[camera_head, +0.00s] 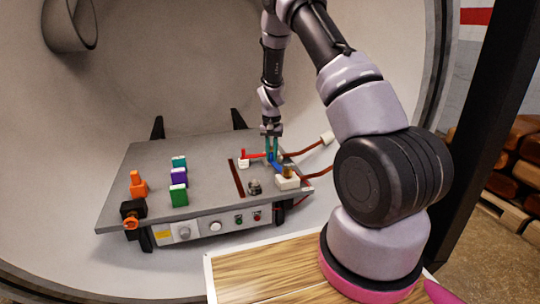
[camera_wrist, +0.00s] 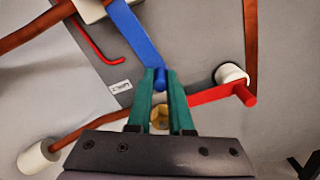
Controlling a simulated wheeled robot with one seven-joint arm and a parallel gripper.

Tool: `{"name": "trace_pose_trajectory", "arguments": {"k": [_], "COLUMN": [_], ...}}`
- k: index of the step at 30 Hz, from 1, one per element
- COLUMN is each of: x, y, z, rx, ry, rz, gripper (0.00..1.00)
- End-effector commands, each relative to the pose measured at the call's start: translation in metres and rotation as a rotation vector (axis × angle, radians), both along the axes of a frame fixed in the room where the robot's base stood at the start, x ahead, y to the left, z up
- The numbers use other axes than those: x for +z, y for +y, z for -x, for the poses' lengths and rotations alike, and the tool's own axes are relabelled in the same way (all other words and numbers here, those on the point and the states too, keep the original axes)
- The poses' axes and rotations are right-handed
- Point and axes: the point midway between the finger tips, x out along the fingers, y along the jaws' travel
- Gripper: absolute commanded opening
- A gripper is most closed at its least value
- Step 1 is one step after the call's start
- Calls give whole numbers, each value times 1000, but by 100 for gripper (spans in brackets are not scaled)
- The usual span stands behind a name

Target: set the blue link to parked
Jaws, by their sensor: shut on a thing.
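The blue link (camera_wrist: 135,35) is a flat blue bar running from a pale block at the top of the wrist view down to an upright peg at its free end. My gripper (camera_wrist: 160,80) is shut on that peg, with its green fingers on either side. In the head view the blue link (camera_head: 278,166) slants beside my gripper (camera_head: 271,158), low over the right part of the grey table. A small white label (camera_wrist: 120,87) lies left of the link; its writing is too small to read. A brass-coloured round part (camera_wrist: 160,117) shows between my fingers, partly hidden.
A red link (camera_wrist: 215,94) with its own peg is close on the right, by a white round post (camera_wrist: 232,73). Copper-brown bars (camera_head: 318,146) run off the table's right side. Coloured blocks (camera_head: 179,178) stand left on the grey table (camera_head: 135,172), inside the round chamber.

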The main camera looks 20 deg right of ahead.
Motion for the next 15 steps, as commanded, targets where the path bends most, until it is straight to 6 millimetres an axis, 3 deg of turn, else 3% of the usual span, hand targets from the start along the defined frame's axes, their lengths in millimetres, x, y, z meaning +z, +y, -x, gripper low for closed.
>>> {"name": "trace_pose_trajectory", "arguments": {"k": [10,11,13,15], "x": [1,1,1,1], "y": [-3,-3,-3,-2], "z": [-1,-1,-1,-1], "rx": [-5,-5,-5,-5], "ry": [-3,-3,-2,-2], "rz": [3,3,2,2], "gripper": [0,23,49,49]}}
